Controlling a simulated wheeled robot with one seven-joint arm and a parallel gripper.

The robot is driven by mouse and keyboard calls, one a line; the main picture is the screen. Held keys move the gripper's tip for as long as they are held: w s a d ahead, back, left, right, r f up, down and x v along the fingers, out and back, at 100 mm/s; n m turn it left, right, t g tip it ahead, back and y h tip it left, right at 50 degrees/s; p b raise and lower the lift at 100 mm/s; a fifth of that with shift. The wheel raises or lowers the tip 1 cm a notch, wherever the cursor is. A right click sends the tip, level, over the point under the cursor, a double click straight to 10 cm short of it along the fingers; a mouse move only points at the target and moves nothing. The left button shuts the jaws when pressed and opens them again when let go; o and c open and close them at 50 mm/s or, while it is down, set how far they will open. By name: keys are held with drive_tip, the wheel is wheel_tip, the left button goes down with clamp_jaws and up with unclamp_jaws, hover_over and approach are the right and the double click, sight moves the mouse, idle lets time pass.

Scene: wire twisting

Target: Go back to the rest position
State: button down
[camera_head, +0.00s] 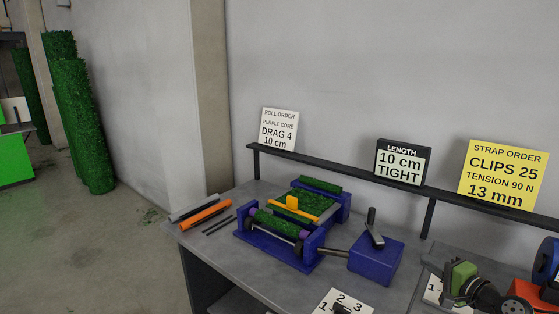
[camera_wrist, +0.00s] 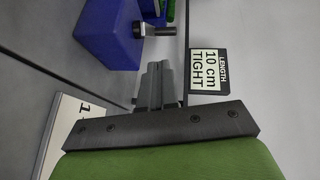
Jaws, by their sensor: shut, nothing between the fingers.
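My gripper (camera_wrist: 158,85) shows in the wrist view, its grey fingers together and empty in front of the black plate. The blue box (camera_wrist: 108,32) with its dark lever lies beyond the fingers, and they look apart from it. The blue box (camera_head: 375,260) stands on the table there, joined by a shaft to the blue roller frame (camera_head: 272,255). A green turf strip (camera_head: 277,224) lies in that frame, with an orange bar (camera_head: 294,206) across the turf behind it.
A dark rail (camera_head: 340,167) with signs runs along the back. Open floor lies left.

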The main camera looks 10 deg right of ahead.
drive_tip(key=s+a+r+n+g+p, duration=0.1)
drive_tip(key=a+r+n+g+p, duration=0.3)
drive_tip(key=a, duration=1)
drive_tip(key=s+a+r+n+g+p, duration=0.1)
drive_tip(key=a+r+n+g, duration=0.4)
drive_tip(key=a, duration=0.8)
drive_tip(key=s+a+r+n+h+p, duration=0.1)
drive_tip(key=s+a+r+n+p, duration=0.3)
drive_tip(key=s+a, duration=0.4)
drive_tip(key=s+r+n+g+h+p, duration=0.1)
drive_tip(key=s+r+n, duration=0.1)
drive_tip(key=s, duration=1.4)
drive_tip(key=shift+s+a+r, duration=0.15)
drive_tip(key=shift+a, duration=0.05)
